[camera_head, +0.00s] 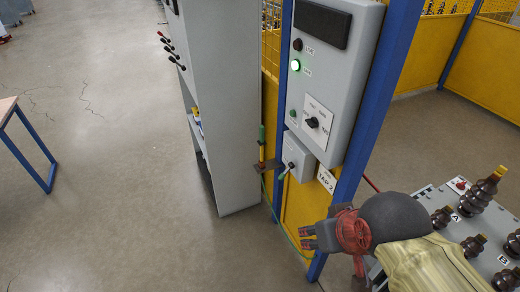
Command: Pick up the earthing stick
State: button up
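The earthing stick (261,143) is a thin upright rod with a green upper part and yellow and red below. It stands at a small dark bracket (266,167) beside the grey cabinet, in front of the yellow panel. A green-yellow cable runs down from near it toward the floor. My gripper (322,242), dark with red parts, is at the lower middle right, in front of the blue post. It is below and to the right of the stick and clearly apart from it. Its fingertips are small and partly overlapped, so their opening is unclear. I see nothing held in it.
A grey control box (325,75) with a lit green lamp and a smaller switch box (297,157) hang right of the stick. A tall grey cabinet (225,100) stands left. Equipment with brown insulators (478,205) is at right. Open floor (100,215) lies left.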

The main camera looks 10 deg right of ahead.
aim_at(262, 142)
jog(key=i+u, duration=0.2)
jog(key=i, duration=0.4)
jog(key=i+u, duration=0.2)
jog(key=i, duration=0.35)
jog(key=i+l+u, duration=0.2)
jog(key=i, duration=0.4)
